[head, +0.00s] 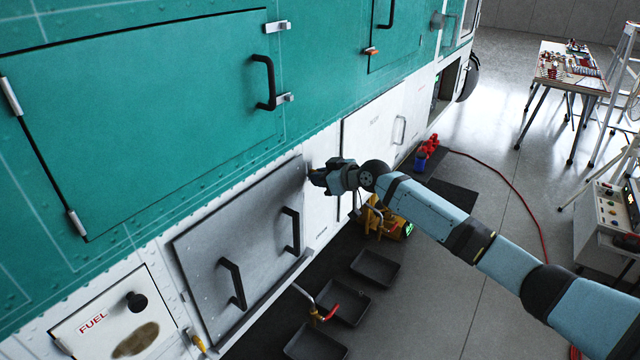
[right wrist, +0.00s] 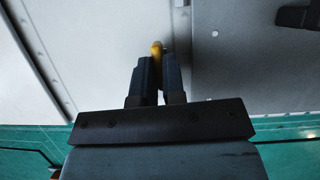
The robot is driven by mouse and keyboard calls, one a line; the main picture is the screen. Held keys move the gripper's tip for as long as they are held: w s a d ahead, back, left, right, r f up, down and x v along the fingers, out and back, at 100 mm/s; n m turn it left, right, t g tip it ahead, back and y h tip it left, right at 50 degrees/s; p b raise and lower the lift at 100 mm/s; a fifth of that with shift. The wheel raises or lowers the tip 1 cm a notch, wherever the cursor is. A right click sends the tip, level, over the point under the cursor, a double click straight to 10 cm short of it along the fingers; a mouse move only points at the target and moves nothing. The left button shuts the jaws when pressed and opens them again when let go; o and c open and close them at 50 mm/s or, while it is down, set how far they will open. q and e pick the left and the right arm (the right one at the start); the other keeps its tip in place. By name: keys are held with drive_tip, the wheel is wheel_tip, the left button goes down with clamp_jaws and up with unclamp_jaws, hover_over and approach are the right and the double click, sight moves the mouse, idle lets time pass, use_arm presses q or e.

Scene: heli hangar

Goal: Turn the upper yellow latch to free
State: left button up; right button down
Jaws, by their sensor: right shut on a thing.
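My right gripper (head: 318,178) is at the upper right corner of a grey metal panel (head: 205,245) on the helicopter's side. In the right wrist view, the gripper (right wrist: 158,62) is shut on a yellow latch (right wrist: 157,47). Only the latch's rounded end shows between the dark fingers. It sits by the seam between the white skin and the grey panel. In the head view the gripper hides this latch. My left gripper is not in view.
The grey panel has two black handles (head: 291,232). A FUEL panel (head: 110,318) is at lower left. Black trays (head: 375,268) and a yellow machine (head: 385,222) stand on the floor below. A table (head: 555,70) stands at the far right. Open floor lies right of the trays.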

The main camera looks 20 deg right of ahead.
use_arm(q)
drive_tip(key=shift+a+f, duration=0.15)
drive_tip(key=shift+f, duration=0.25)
use_arm(e)
drive_tip(key=shift+m, duration=0.3)
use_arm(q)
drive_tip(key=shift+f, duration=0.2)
use_arm(e)
drive_tip(key=c, duration=1.2)
unclamp_jaws()
use_arm(q)
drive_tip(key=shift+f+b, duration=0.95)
drive_tip(key=shift+b, duration=0.3)
use_arm(e)
drive_tip(key=v, duration=1.3)
drive_tip(key=shift+s+d+r, duration=0.2)
drive_tip(key=shift+d, duration=0.1)
